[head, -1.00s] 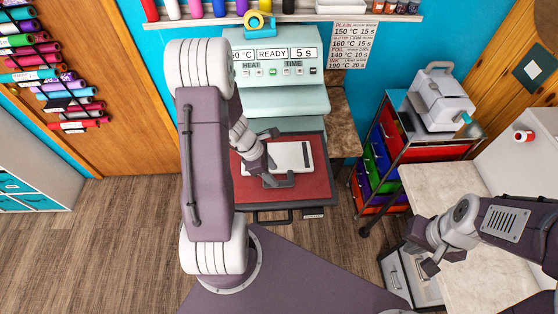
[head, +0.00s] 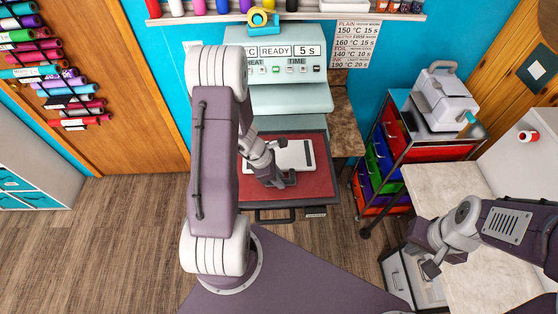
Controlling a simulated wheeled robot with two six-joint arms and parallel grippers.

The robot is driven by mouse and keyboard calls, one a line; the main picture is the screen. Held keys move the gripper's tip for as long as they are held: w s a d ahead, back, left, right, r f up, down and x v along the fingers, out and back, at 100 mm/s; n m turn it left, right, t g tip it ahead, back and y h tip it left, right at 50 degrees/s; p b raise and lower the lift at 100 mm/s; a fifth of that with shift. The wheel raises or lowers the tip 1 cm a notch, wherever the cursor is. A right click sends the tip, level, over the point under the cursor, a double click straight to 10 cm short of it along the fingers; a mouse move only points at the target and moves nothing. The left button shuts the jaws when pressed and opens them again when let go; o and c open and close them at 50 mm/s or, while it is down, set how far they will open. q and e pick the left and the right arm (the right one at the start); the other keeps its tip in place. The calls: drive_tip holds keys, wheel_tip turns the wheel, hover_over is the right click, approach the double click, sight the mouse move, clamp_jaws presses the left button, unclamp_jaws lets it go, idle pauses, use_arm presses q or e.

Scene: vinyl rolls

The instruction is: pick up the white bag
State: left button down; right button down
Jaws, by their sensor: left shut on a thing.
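My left gripper (head: 280,180) is at the bag's near edge, shut on the bag. My arm and gripper hide the bag's near left part. I cannot tell whether the bag is lifted off the plate. My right gripper (head: 431,268) hangs at the lower right beside the pale counter, away from the bag. Its fingers are too small to read.
The press's pale green upper part (head: 290,98) stands behind the plate. A cart with coloured drawers (head: 381,160) stands to the right, carrying a white machine (head: 445,97). The pale counter (head: 450,190) is further right. Wood floor (head: 110,230) is open at the left.

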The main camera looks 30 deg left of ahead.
use_arm(q)
drive_tip(key=shift+w+r, duration=0.1)
drive_tip(key=shift+w, duration=0.05)
drive_tip(key=shift+r, duration=0.4)
wheel_tip(320, 180, up, 3)
drive_tip(key=shift+f+p, duration=0.2)
drive_tip(key=shift+p, duration=0.5)
drive_tip(key=s+d+r, duration=0.2)
drive_tip(key=d+r, duration=0.5)
drive_tip(key=d, duration=0.4)
drive_tip(key=shift+s+d+r, duration=0.2)
drive_tip(key=shift+s, duration=0.2)
